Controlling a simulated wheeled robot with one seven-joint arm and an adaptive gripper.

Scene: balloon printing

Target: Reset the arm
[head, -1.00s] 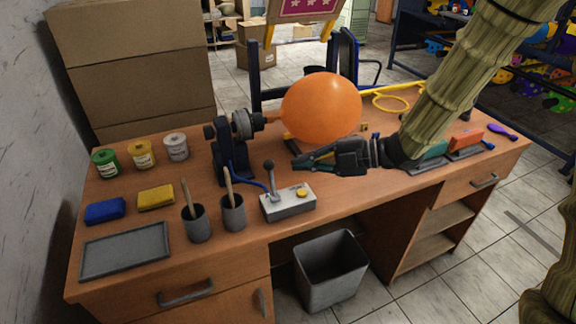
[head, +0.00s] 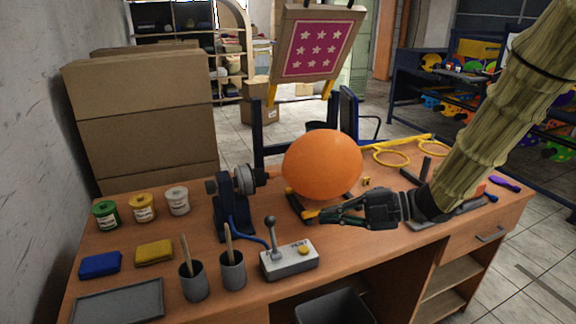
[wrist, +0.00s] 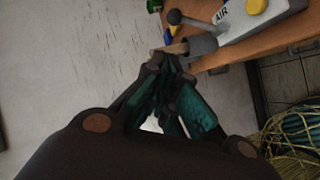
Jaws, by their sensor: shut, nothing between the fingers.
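My gripper (head: 324,215) is shut and empty. In the head view it points left above the desk, in front of and below the orange balloon (head: 322,164), with my arm reaching in from the upper right. In the wrist view the gripper's fingers (wrist: 168,62) are closed together at the tips. The balloon sits at the nozzle of the dark inflating machine (head: 236,200). The grey control box (head: 289,262) with a lever and a yellow button lies left of and below the gripper. It also shows in the wrist view (wrist: 232,22).
Two dark cups (head: 194,284) with wooden handles stand left of the control box. Paint jars (head: 142,208), a blue sponge (head: 100,265), a yellow sponge (head: 154,252) and a grey tray (head: 120,303) are at the left. A star-pattern panel (head: 315,48) rises behind the balloon.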

